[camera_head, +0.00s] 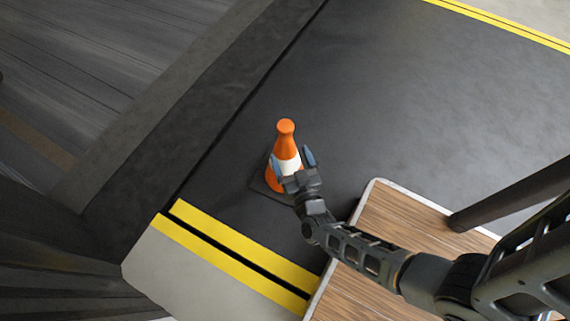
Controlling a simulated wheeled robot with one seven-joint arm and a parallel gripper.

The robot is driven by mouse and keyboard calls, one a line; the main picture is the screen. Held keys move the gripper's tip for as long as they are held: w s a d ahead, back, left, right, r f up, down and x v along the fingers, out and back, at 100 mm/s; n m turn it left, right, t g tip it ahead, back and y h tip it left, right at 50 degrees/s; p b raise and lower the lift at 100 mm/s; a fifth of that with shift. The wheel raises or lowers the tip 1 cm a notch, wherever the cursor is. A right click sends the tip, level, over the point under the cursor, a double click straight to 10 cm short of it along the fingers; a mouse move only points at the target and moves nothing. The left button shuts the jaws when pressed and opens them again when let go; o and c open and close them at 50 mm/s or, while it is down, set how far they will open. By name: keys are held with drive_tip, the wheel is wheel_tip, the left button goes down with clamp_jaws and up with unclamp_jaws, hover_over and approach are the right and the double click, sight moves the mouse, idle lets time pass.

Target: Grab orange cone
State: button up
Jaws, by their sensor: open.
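An orange cone (285,133) with a white band stands upright on a dark square base on the dark floor, near the middle of the head view. My gripper (291,160) is at the cone's near side, at the height of the white band. Its two fingers are open, one to the left and one to the right of the cone in the picture. I cannot tell whether the fingers touch the cone. The gripper hides part of the cone's lower right side and base.
Yellow stripes (230,252) mark the floor edge in front, and more yellow lines (500,22) run at the top right. A raised dark ledge (190,110) runs along the left. A wooden surface (400,225) lies under my arm at the lower right. The dark floor right of the cone is clear.

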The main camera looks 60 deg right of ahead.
drive_tip(key=shift+w+d+f, duration=0.45)
drive_tip(key=shift+d+f, duration=0.2)
drive_tip(key=shift+f, duration=0.15)
drive_tip(key=b+x, duration=0.3)
drive_tip(key=x, duration=0.4)
drive_tip(key=shift+d+r, duration=0.15)
drive_tip(key=shift+r, duration=0.05)
drive_tip(key=shift+c, duration=0.2)
clamp_jaws()
